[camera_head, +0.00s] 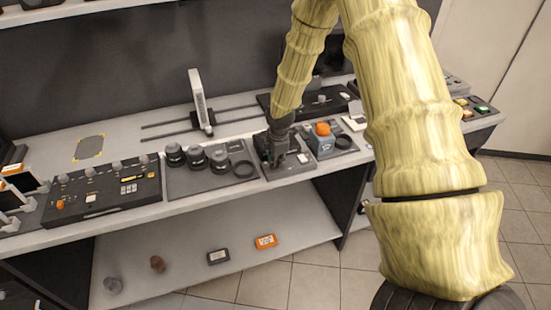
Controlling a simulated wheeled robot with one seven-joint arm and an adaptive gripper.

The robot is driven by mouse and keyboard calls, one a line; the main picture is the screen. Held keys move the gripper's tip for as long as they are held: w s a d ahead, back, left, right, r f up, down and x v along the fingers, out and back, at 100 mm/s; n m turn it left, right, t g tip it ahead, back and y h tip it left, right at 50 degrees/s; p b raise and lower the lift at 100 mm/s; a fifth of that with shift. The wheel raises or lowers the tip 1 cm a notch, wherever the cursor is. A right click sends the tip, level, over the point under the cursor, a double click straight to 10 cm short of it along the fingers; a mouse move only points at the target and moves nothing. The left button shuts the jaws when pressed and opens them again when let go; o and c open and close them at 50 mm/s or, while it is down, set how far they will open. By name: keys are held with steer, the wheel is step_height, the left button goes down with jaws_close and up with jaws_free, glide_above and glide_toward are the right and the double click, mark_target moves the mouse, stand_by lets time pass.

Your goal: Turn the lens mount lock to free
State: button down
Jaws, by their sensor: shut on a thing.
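My gripper (276,158) reaches down at the middle of the bench, on a dark square plate (295,166). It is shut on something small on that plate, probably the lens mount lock. The gripper's fingers hide the lock, so I cannot see which way it is turned. Just right of the gripper is a grey-blue block (321,145) with an orange knob (322,129) on top.
Several black lenses (196,156) and a dark ring (243,169) lie on a mat left of my gripper. A control panel (103,190) is farther left. A white upright panel (198,98) stands behind on rails.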

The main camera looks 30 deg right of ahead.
steer(key=shift+w+r+n, duration=0.1)
steer(key=shift+w+n, duration=0.05)
steer(key=shift+n, duration=0.15)
steer(key=c, duration=1.5)
jaws_free()
steer(key=shift+d, duration=0.1)
steer(key=shift+c, duration=0.2)
steer(key=shift+o, duration=0.2)
step_height(320, 180, up, 12)
steer(key=s, duration=0.2)
steer(key=shift+s+a+f, duration=0.2)
steer(key=shift+s+a, duration=0.05)
